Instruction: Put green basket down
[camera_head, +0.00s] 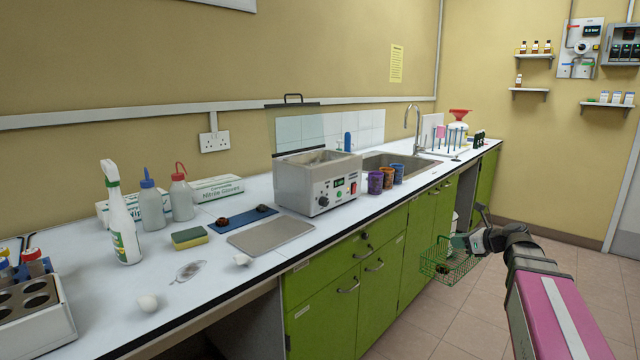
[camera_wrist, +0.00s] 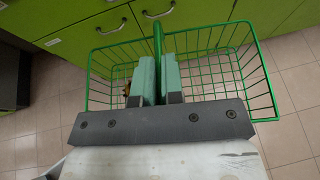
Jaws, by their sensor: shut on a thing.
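The green wire basket (camera_head: 440,266) hangs in the air in front of the green cabinets, below the countertop level. It also shows in the wrist view (camera_wrist: 225,75), spread out on both sides of my gripper. My gripper (camera_head: 478,240) is shut on the basket's central handle bar; the wrist view shows the two teal fingers (camera_wrist: 157,78) close around it. A small dark and yellowish item shows in the basket at its left side, partly hidden by the fingers. The floor is visible through the wires.
The white countertop (camera_head: 215,285) holds a water bath (camera_head: 316,182), several cups beside the sink (camera_head: 400,165), bottles, a sponge and a grey mat. Green cabinet doors (camera_head: 385,275) stand close to the basket. The tiled floor (camera_head: 435,335) is clear around it.

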